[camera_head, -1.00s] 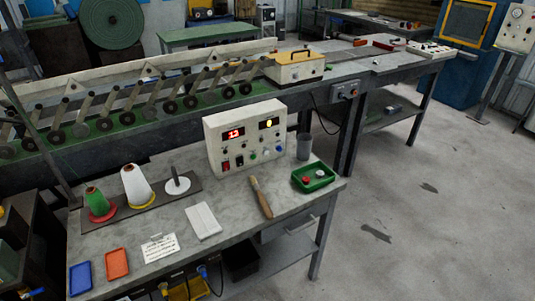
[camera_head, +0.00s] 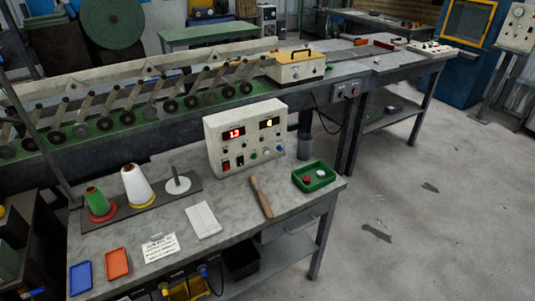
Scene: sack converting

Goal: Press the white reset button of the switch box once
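Neither of my grippers is in view. A cream control box (camera_head: 217,138) stands upright at the back of the near workbench. Its sloped front has a lit red display on the left and a smaller yellow one on the right. Below them are red switches and small knobs or buttons in several colours, including pale ones. A small grey box with round controls (camera_head: 346,90) is fixed to the front edge of the long machine table. A pale panel with small buttons (camera_head: 430,48) lies at that table's far right end. I cannot tell which carries the reset button; no label is readable.
The near workbench (camera_head: 125,220) also holds thread cones (camera_head: 138,187), a white pad (camera_head: 203,220), a wooden-handled tool (camera_head: 262,197), a grey cup (camera_head: 304,147), a green tray (camera_head: 328,181) with red and white pieces, and blue and orange trays (camera_head: 117,263).

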